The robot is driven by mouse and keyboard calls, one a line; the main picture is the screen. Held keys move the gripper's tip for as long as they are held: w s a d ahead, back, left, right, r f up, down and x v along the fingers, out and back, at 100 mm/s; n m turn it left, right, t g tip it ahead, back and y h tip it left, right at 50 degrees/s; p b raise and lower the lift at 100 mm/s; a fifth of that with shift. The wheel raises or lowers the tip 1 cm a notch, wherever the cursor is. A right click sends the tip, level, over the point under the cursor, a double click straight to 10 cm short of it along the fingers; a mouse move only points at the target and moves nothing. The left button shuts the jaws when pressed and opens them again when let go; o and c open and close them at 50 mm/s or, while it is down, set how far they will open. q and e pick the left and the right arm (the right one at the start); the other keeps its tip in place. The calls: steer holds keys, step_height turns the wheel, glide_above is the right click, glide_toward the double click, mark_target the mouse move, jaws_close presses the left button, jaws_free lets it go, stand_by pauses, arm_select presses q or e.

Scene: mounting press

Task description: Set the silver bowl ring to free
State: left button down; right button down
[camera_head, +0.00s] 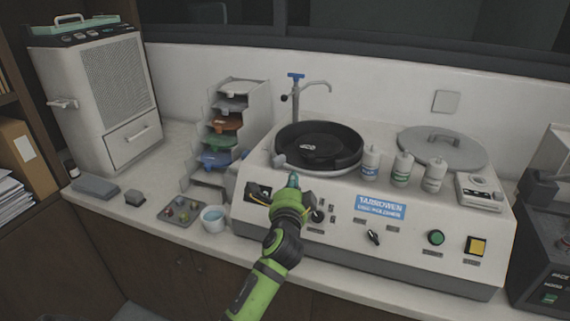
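The polishing machine (404,228) stands on the counter with a sloped front panel. Its black round bowl (340,142) is set in the top. A silver bowl ring (322,172) shows as a pale rim along the bowl's front edge, with a rounded grey knob (279,160) at its left front. My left gripper (293,181) is just in front of and below this rim, right of the knob, over the panel's left part. Its teal tip points up toward the bowl; whether it touches the ring I cannot tell. The fingers are too small to read. My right gripper is out of view.
A blue-handled tap (297,86) stands behind the bowl. A white cup (214,218), a small tray (180,211) and a tiered rack (225,130) stand to the left.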

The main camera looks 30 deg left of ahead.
mark_target(285, 178)
arm_select(q)
steer(key=x, duration=0.3)
steer(key=shift+w+r, duration=0.15)
steer(key=a+p, duration=0.1)
steer(key=w+a, duration=0.1)
steer(key=a, duration=0.1)
steer(key=shift+a+p, duration=0.1)
steer(key=shift+p, duration=0.3)
steer(key=shift+w+a, duration=0.1)
steer(key=shift+a, duration=0.3)
